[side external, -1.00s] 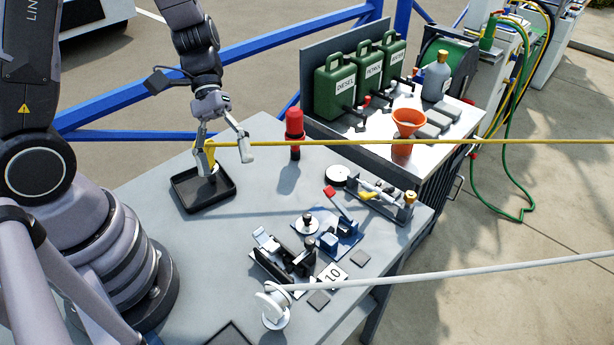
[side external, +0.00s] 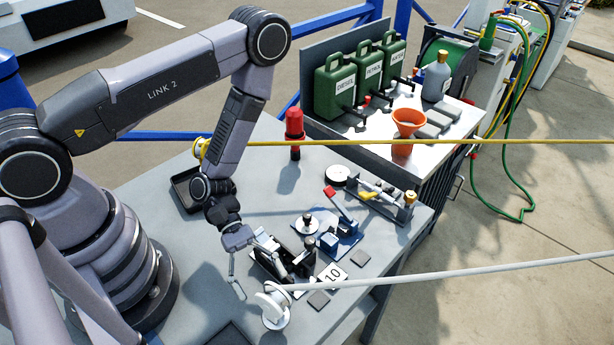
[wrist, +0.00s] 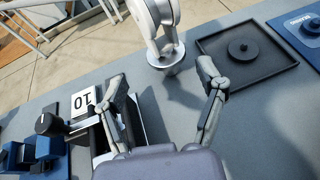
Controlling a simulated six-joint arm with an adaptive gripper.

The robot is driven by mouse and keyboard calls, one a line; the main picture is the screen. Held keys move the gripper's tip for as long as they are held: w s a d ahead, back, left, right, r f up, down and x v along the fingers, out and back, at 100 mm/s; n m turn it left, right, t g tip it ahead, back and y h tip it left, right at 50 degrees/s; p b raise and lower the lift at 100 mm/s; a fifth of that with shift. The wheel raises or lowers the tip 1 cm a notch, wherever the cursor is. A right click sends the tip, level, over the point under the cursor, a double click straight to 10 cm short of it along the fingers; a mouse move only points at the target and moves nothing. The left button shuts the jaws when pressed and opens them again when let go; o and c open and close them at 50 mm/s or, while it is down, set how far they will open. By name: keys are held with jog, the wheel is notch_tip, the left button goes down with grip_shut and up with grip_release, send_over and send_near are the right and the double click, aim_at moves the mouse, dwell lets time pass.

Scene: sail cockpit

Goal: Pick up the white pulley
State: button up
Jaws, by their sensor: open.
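The white pulley (side external: 273,304) stands upright on its round base near the front edge of the grey table, with a white rope running off it to the right. It also shows in the wrist view (wrist: 155,25) at the top middle, beyond the fingertips. My gripper (side external: 250,275) is open and empty, just behind and left of the pulley in the side view, apart from it. In the wrist view my gripper (wrist: 157,72) has its fingers spread wide, with the pulley's base between and ahead of the tips.
A black clamp device (side external: 280,262) and a card marked 10 (side external: 332,275) lie close beside the pulley. A dark tray (wrist: 250,55) with a small knobbed disc is on the other side. A yellow rope (side external: 420,142) crosses behind. A red cylinder (side external: 295,130) stands farther back.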

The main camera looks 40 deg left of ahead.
aim_at(282, 325)
jog(key=x, duration=0.3)
jog(key=shift+s+x, duration=0.15)
jog(key=shift+x, duration=1.15)
jog(key=shift+s+x, duration=0.1)
jog(key=shift+x, duration=1.2)
jog(key=shift+r, duration=0.15)
jog(key=shift+c, duration=0.2)
jog(key=c, duration=1.2)
